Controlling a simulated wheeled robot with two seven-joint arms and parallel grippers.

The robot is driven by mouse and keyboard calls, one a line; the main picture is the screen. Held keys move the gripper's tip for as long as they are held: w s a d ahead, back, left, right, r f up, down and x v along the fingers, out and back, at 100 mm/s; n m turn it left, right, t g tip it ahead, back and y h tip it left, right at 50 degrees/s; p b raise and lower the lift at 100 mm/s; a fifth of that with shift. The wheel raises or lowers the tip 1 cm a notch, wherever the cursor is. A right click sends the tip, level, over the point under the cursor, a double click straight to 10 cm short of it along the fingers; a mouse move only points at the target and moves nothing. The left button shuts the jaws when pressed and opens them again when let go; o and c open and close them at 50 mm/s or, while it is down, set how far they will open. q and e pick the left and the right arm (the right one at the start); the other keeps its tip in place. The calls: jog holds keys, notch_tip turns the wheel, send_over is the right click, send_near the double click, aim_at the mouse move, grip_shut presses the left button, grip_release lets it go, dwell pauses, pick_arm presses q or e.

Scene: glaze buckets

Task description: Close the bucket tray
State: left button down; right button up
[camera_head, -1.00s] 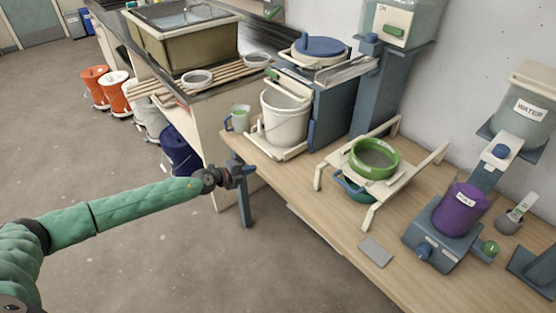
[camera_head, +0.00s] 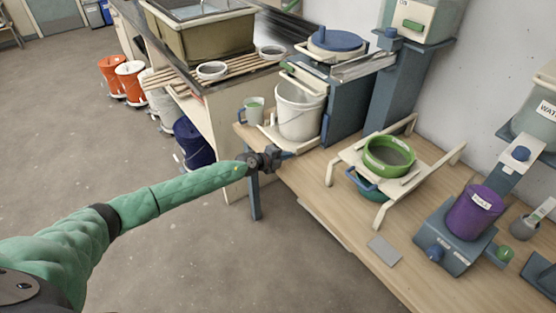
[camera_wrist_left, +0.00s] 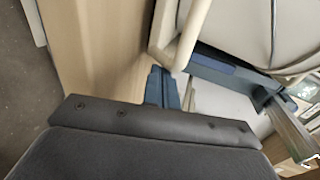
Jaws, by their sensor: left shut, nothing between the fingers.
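The bucket tray (camera_head: 271,132) is a cream sliding tray at the left end of the wooden bench, in front of a blue stand. A white bucket (camera_head: 298,112) stands upright on it. My left gripper (camera_head: 287,155) is shut and empty, just in front of the tray's near edge. In the left wrist view the blue fingertips (camera_wrist_left: 162,87) are beside a cream bar (camera_wrist_left: 182,46), with a pale rounded surface behind it. I cannot tell whether the fingers touch the tray. My right gripper is not in view.
A cream rack with a green sieve (camera_head: 389,157) stands to the right on the bench (camera_head: 336,208). A blue bucket (camera_head: 193,146) is on the floor behind my left arm. The floor in front is clear.

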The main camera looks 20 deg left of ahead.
aim_at(305, 145)
pick_arm(q)
jog(key=shift+w+d, duration=0.6)
jog(key=shift+w, duration=0.2)
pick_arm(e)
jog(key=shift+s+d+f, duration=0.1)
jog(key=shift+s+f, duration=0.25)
pick_arm(q)
jog(key=shift+d, duration=0.1)
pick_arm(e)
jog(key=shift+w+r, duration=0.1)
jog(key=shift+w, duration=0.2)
